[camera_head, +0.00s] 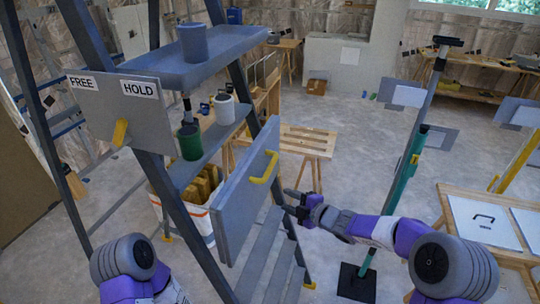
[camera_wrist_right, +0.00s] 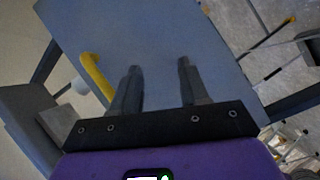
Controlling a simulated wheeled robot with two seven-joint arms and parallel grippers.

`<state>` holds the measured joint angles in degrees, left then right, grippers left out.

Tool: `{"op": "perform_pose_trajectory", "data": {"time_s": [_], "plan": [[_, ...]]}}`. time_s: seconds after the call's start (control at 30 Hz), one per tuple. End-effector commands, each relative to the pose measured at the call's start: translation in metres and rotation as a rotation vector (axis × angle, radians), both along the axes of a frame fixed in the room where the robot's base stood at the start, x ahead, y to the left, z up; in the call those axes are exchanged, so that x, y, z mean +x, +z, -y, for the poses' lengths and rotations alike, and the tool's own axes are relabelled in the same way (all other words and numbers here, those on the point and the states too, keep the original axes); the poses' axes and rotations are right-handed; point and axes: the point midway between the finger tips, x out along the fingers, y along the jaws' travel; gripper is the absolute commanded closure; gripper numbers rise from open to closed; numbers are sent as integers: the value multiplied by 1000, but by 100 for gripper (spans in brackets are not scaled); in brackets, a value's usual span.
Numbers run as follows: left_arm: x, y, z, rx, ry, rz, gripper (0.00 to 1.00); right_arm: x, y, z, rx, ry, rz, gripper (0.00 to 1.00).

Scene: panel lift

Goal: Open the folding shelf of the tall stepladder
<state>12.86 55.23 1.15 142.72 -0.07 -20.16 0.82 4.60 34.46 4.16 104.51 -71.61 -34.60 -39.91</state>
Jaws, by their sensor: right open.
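The tall grey-blue stepladder (camera_head: 184,222) stands left of centre. Its folding shelf is a flat grey-blue panel (camera_head: 238,205) hanging steeply on the ladder's right side, with a yellow handle (camera_head: 264,168) near its upper right edge. My right gripper (camera_head: 287,200) is open and empty, just right of the panel and below the handle. In the right wrist view, the open fingers (camera_wrist_right: 157,66) point at the panel (camera_wrist_right: 150,30), with the handle (camera_wrist_right: 97,77) left of them; contact cannot be told. A grey plate (camera_head: 93,103) marked FREE and HOLD carries a yellow lever (camera_head: 120,133). My left gripper is out of view.
A blue cup (camera_head: 192,42) stands on the ladder's top tray (camera_head: 160,70). Floor behind is partly clear.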

Motion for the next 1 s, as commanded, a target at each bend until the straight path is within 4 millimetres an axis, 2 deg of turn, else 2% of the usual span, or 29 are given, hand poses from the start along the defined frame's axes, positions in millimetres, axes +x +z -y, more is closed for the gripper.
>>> {"op": "perform_pose_trajectory", "data": {"time_s": [0.03,0.1,0.23,0.37,0.7,1.0], "plan": [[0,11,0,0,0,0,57,6,38,-1,-67,52,119,56],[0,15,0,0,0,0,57,8,68,-4,-145,111,241,56],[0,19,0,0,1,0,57,10,97,-7,-232,170,366,56],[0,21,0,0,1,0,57,16,100,-15,-251,186,394,56],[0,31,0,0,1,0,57,49,89,-53,-249,184,389,56],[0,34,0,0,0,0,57,58,86,-63,-248,182,388,56]]}}
